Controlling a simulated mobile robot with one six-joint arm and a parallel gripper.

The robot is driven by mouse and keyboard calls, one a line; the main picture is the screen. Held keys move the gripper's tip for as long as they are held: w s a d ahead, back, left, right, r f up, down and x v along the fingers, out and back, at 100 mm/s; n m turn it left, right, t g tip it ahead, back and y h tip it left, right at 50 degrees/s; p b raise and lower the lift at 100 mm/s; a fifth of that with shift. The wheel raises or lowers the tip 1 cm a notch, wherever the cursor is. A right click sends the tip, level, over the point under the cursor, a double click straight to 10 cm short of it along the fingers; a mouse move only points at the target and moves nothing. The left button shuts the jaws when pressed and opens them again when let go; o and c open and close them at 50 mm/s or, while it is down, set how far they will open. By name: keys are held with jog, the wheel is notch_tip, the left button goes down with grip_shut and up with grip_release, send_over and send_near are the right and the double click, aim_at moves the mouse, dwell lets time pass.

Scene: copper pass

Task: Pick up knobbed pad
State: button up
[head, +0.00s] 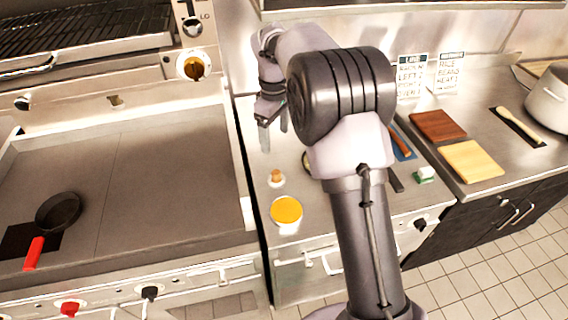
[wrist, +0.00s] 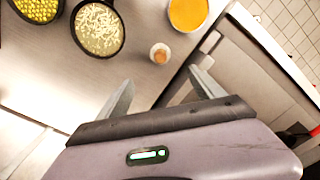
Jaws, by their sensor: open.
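The knobbed pad (head: 276,179) looks like a small white disc with an orange-brown knob on top. It stands upright on the steel counter, behind the bowl of orange food. In the wrist view the knobbed pad (wrist: 160,54) shows from above, just beyond the fingertips and roughly between their lines. My gripper (head: 273,130) is above the counter, behind the pad in the head view, with its fingers pointing down. In the wrist view my gripper (wrist: 162,80) is open and empty, with its two fingers well apart.
A bowl of orange food (head: 286,210) is close to the pad. The wrist view shows a dish of white shreds (wrist: 99,29) and one of yellow kernels (wrist: 37,8). A griddle (head: 150,165) with a red-handled pan (head: 58,212) lies left. Boards (head: 471,161) are right.

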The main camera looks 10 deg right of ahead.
aim_at(276, 172)
jog(key=f+b, duration=0.1)
jog(key=f, duration=0.3)
jog(key=f+b, duration=0.2)
jog(key=f, duration=0.2)
jog(key=f+b, duration=0.1)
jog(key=f, duration=0.3)
jog(key=shift+s+a+b, duration=0.1)
jog(key=shift+a+b, duration=0.25)
jog(key=shift+a, duration=0.05)
jog(key=f+b, duration=0.2)
jog(key=f, duration=0.3)
jog(key=shift+d+f+b, duration=0.1)
jog(key=shift+d+b, duration=0.25)
jog(key=shift+b, duration=0.05)
jog(key=c, duration=1.4)
